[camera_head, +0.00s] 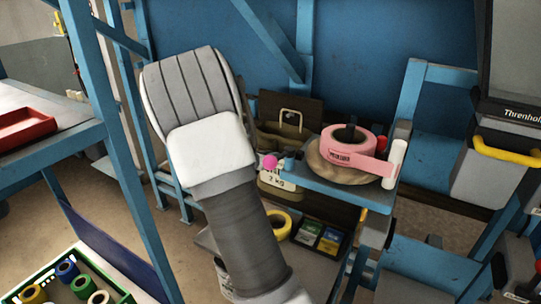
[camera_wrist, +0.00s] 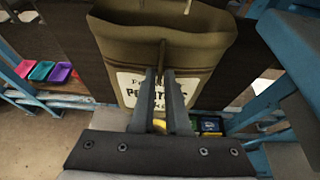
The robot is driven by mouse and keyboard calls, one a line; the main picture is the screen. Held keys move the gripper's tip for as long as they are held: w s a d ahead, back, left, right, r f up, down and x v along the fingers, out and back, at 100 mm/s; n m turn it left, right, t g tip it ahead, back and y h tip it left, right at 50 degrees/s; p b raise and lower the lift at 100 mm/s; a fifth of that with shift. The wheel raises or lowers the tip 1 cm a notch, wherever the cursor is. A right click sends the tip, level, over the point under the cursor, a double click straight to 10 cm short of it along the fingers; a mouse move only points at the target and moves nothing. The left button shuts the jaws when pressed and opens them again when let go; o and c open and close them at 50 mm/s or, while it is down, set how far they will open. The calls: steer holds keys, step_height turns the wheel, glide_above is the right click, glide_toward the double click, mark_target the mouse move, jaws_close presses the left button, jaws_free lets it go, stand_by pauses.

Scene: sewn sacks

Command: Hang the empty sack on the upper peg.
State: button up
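An olive-brown sack (camera_wrist: 215,75) with an open top and a cream printed label fills the middle of the wrist view. My gripper (camera_wrist: 161,72) is at the near face of the sack. Its fingers are close together with a thin tan strip of the sack, strap or fold, between them. My arm hides the gripper in the head view. I cannot make out the upper peg clearly; a dark brown board (camera_head: 310,105) stands behind the sack.
A blue shelf (camera_head: 325,192) right of the sack carries a pink tape roll (camera_head: 351,143) and a white cylinder (camera_head: 395,160). Yellow tape (camera_head: 279,226) lies lower down. A blue rack post (camera_head: 110,120) and a green crate (camera_head: 45,287) are at the left.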

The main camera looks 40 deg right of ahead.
steer(key=o, duration=0.4)
steer(key=shift+c, duration=0.2)
steer(key=v, duration=1.7)
steer(key=s+a+r+m+g+y, duration=0.1)
steer(key=s+a+m+y, duration=0.15)
steer(key=s+m, duration=0.35)
steer(key=s+a+m+g+y, duration=0.1)
steer(key=s+m+y, duration=0.2)
steer(key=s+m, duration=0.25)
steer(key=s+a+r+m+t+y, duration=0.1)
steer(key=s+a+m+y, duration=0.2)
steer(key=s+a+m, duration=0.2)
steer(key=s+a+r+m+t+y, duration=0.1)
steer(key=s+a+m+y, duration=0.3)
steer(key=a, duration=0.5)
steer(key=shift+s+a+r+m+t, duration=0.3)
steer(key=shift+s+r+m, duration=0.3)
steer(key=shift+m, duration=0.35)
steer(key=shift+w, duration=0.1)
